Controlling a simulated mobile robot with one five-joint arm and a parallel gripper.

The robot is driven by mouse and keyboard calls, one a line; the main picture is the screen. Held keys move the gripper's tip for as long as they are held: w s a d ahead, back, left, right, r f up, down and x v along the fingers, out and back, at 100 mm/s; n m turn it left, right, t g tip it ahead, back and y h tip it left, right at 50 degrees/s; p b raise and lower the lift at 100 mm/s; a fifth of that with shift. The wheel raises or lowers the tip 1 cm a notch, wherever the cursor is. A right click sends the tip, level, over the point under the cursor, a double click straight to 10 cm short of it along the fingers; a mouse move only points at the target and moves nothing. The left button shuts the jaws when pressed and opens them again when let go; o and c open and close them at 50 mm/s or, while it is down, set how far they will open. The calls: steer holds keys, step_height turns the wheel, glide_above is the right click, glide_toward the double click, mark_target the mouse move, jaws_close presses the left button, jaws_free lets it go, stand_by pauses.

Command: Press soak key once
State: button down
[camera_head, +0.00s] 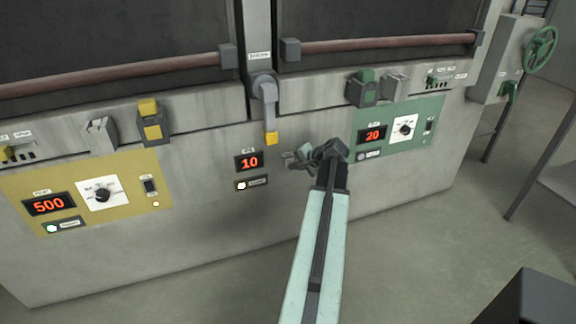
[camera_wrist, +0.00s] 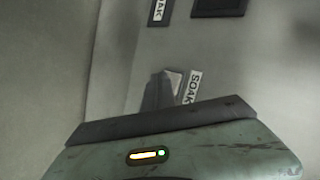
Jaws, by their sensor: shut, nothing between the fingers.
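The soak key (camera_head: 242,185) is a small pale lit button on the grey middle panel, below a red display (camera_head: 249,162) reading 10. In the wrist view the pale key (camera_wrist: 176,80) shows beside a SOAK label (camera_wrist: 190,87), partly hidden by a dark fingertip. My gripper (camera_head: 293,157) is shut and empty. In the head view it is right of and slightly above the key, with a visible gap in the picture. Its fingers (camera_wrist: 158,92) overlap the key's left side in the wrist view. How far they stand off the panel I cannot tell.
A yellow panel (camera_head: 130,213) with display 500 is at left. A green panel (camera_head: 420,112) with display 20 is just right of my gripper. A grey lever with a yellow tip (camera_head: 270,138) hangs above the middle display. Open floor (camera_head: 440,230) lies at front right.

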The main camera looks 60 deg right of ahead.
steer(key=shift+s+a, duration=0.35)
steer(key=shift+s, duration=0.1)
steer(key=s+a, duration=0.1)
steer(key=s, duration=0.1)
steer(key=s+a, duration=0.2)
stand_by(0.4)
stand_by(0.6)
